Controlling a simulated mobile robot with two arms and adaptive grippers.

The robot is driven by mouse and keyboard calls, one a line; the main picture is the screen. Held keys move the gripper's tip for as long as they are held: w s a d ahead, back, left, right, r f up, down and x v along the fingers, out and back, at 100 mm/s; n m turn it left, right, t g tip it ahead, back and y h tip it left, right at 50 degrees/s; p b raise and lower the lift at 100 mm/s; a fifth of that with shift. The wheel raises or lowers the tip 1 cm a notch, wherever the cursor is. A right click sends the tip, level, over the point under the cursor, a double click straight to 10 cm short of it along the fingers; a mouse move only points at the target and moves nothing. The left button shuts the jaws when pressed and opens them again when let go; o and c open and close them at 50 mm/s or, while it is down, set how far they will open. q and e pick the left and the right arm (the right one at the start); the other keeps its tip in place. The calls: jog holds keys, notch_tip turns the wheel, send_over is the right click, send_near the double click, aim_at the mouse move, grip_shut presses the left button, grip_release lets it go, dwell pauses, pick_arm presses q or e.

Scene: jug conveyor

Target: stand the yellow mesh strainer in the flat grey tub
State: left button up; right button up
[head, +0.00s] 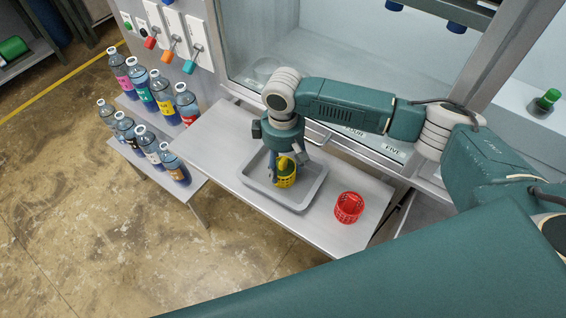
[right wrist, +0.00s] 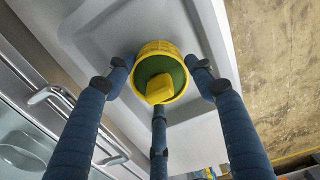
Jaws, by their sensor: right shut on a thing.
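The yellow mesh strainer (head: 287,181) is upright inside the flat grey tub (head: 314,188), near its middle. I cannot tell whether its base touches the tub floor. My right gripper (head: 284,166) comes down from above and is shut on the strainer's upper part. In the right wrist view, the three blue fingers of the gripper (right wrist: 161,85) surround the strainer (right wrist: 152,47), which shows a green inside and a yellow knob. The tub (right wrist: 196,45) lies beneath it. My left gripper is not in view.
The tub stands on a grey table (head: 222,135). A red mesh basket (head: 349,207) stands right of the tub. Several blue bottles with coloured labels (head: 163,97) stand on shelves at the left. A glass-fronted machine (head: 310,60) is behind the table.

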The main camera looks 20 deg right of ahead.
jog(key=o, duration=1.2)
jog(key=shift+f, duration=0.1)
notch_tip(320, 180, up, 12)
jog(key=shift+r+b, duration=0.15)
jog(key=shift+b, duration=0.95)
